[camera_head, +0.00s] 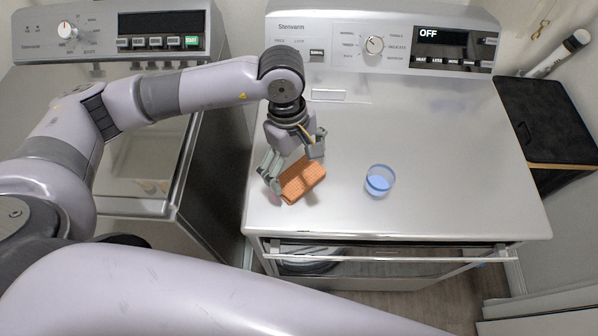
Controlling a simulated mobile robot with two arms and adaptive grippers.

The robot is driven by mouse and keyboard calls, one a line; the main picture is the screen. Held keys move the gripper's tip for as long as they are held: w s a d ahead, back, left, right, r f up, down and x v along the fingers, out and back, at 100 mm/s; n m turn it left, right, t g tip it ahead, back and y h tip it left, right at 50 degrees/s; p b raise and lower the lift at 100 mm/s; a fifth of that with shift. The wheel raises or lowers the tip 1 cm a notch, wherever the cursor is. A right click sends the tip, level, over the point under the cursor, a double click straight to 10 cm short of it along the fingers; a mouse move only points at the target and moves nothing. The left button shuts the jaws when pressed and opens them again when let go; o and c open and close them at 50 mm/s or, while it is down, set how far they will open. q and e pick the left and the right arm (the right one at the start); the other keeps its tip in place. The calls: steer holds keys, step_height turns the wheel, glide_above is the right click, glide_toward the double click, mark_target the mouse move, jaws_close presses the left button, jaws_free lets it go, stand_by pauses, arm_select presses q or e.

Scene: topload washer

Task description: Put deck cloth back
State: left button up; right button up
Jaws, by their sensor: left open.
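An orange block-like cloth (303,180) with a dotted texture lies on the grey top of the right-hand machine (440,150), near its front left. My left gripper (293,165) is directly above and at the back of the cloth, pointing down, its fingers spread open. One finger is by the cloth's left end and the other is behind its right part. The fingers hide some of the back edge, and I cannot tell whether they touch it. My right gripper is not in view.
A small clear blue cup (380,180) stands right of the cloth. A dark box (545,120) is beyond the machine's right side. The machine's display reads OFF. A front door (390,254) seems partly open below. The top's right side is clear.

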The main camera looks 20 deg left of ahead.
mark_target(294, 169)
arm_select(q)
step_height(294, 169, up, 9)
steer(key=a+b, duration=0.1)
steer(key=shift+w+f+b, duration=0.15)
steer(key=shift+w+b, duration=0.15)
steer(key=shift+a, duration=0.1)
